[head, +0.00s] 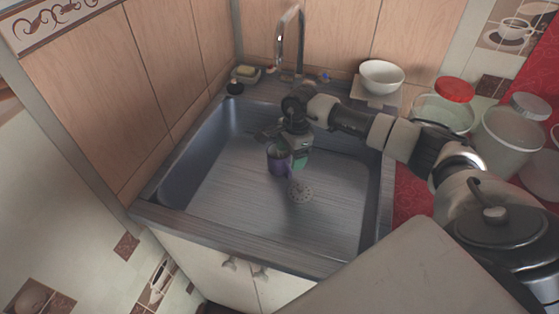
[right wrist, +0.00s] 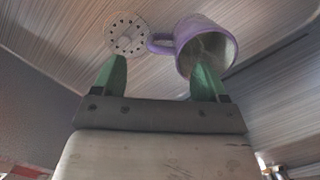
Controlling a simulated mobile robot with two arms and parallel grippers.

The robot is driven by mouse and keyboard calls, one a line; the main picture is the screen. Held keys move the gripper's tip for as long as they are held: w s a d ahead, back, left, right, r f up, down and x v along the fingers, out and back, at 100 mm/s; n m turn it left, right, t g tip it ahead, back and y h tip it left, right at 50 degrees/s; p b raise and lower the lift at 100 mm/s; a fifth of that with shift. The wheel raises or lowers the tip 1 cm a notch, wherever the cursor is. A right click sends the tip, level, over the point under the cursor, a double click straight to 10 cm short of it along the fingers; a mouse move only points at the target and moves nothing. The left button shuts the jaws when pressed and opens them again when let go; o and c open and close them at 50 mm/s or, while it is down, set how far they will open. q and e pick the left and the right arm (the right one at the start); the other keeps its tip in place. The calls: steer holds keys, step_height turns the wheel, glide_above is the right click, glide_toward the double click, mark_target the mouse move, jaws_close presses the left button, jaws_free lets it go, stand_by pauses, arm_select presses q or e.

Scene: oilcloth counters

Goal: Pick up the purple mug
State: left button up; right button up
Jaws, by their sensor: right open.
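One finger overlaps the mug's opening and the other lies over the drain side. I cannot tell whether the first is inside the mug. My left gripper is out of view.
The sink (head: 235,190) has raised walls around the mug and a round drain (head: 301,191) beside it. A faucet (head: 290,40) rises behind. A white bowl (head: 381,77) and several lidded containers stand on the right. The sink floor is otherwise clear.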

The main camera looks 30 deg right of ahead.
mark_target(288, 167)
steer(key=shift+w+a+f, duration=0.15)
steer(key=shift+f, duration=0.6)
steer(key=f, duration=0.3)
steer(key=f+p, duration=0.1)
steer(key=shift+a+f, duration=0.25)
steer(key=c, duration=0.5)
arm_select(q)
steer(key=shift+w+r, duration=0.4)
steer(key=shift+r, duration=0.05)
arm_select(e)
steer(key=c, duration=0.7)
steer(key=shift+o, duration=0.2)
steer(key=shift+r, duration=0.2)
steer(key=shift+w+r, duration=0.1)
steer(key=shift+r, duration=1.05)
steer(key=shift+s+d+r+b, duration=0.1)
steer(key=shift+s+r+b, duration=0.05)
steer(key=shift+r, duration=0.3)
steer(key=shift+s+d+r+b, duration=0.1)
steer(key=shift+s+r+b, duration=0.05)
steer(key=shift+r, duration=0.25)
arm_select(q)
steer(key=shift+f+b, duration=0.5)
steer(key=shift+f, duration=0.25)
arm_select(e)
steer(key=s+d+r, duration=0.4)
steer(key=s+r, duration=0.2)
steer(key=s, duration=0.4)
steer(key=shift+r, duration=0.3)
